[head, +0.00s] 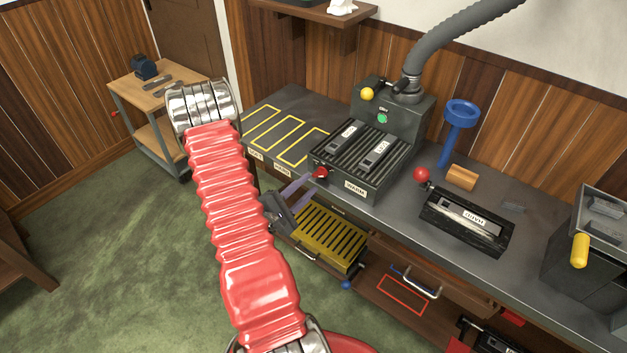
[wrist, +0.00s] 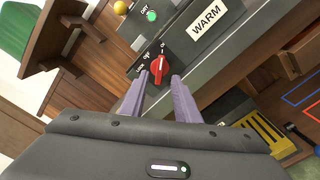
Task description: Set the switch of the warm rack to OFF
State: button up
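The warm rack (head: 345,184) is a dark box with a ribbed top and a WARM label (wrist: 207,17) on its front. Its switch is a red knob (wrist: 159,68), also visible at the rack's left front corner in the head view (head: 320,172). Small marks, seemingly LOCK, OFF and ON, surround the knob. Its pointer seems turned toward the upper mark, seemingly ON, but is too small to be sure. My gripper (wrist: 159,77) is open, its purple fingers on either side of the knob's near end. I cannot tell whether they touch it. In the head view my gripper (head: 307,186) is just left of the knob.
The rack stands on a dark bench (head: 400,214) with yellow outlined areas on its left. A yellow slotted tray (head: 330,240) is below. A black holder (head: 466,222) with a red-knobbed lever (head: 421,174) stands right. Two labelled blocks lie on the rack's top.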

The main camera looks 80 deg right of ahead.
aim_at(317, 177)
jog(key=shift+x, duration=2)
jog(key=shift+c, duration=0.5)
grip_shut()
